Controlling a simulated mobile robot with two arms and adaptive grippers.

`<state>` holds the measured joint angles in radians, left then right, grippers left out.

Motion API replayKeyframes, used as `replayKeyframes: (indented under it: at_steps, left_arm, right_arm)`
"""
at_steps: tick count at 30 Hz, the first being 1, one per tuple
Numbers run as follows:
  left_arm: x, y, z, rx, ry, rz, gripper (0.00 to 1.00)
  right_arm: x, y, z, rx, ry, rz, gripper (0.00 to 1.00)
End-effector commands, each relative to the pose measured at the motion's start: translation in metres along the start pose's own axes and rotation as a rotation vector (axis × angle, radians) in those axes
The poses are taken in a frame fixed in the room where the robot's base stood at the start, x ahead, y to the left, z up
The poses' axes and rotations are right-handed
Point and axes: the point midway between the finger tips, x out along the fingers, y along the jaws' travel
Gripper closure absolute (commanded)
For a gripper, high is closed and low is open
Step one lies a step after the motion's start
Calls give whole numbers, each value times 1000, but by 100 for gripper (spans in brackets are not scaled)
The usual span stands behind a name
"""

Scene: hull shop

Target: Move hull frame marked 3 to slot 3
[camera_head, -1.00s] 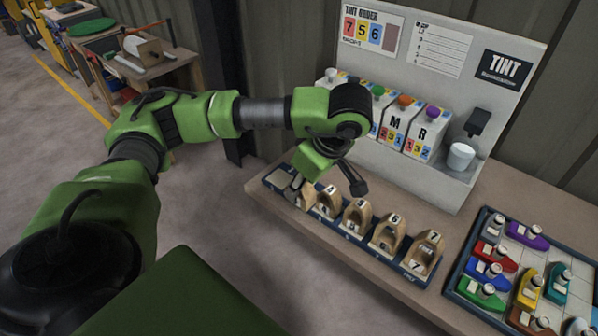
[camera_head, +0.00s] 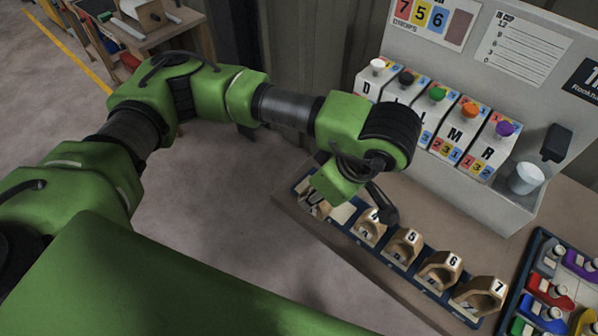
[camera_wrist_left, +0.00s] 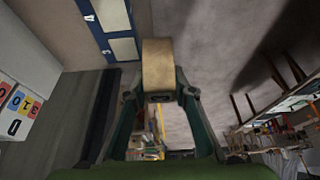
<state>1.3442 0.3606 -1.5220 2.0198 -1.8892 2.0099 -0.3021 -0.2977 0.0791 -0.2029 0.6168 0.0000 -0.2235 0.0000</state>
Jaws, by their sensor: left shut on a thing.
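My left gripper (camera_wrist_left: 158,96) is shut on a tan wooden hull frame (camera_wrist_left: 158,64), which stands up between its fingers in the left wrist view. In the head view the held frame (camera_head: 317,207) shows at the left end of the dark blue rack (camera_head: 425,292), partly hidden by my green wrist. Its number is not readable. A pale slot (camera_head: 343,213) on the rack lies bare between it and the frame marked 4 (camera_head: 370,228). In the left wrist view two pale slots (camera_wrist_left: 122,48) are bare. My right gripper is not in view.
Frames marked 5 (camera_head: 404,245), 6 (camera_head: 438,268) and 7 (camera_head: 480,294) stand in the rack to the right. A tint dispenser (camera_head: 450,130) stands behind it. A tray of coloured boats (camera_head: 553,290) is at the right.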

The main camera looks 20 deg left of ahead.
Motion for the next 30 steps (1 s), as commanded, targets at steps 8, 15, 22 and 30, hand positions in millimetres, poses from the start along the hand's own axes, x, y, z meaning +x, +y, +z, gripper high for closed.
replayKeyframes:
  at_steps: [8,15,22,30]
  left_arm:
    - [42,50,-35,-9,3,-8,99]
    - [92,77,-41,-4,3,-5,99]
    - [111,88,-41,-2,1,-2,99]
    - [140,89,-31,-1,0,-4,99]
  right_arm:
    - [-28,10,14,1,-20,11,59]
    - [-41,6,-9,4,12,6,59]
    - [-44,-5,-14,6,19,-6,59]
    - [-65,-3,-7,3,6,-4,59]
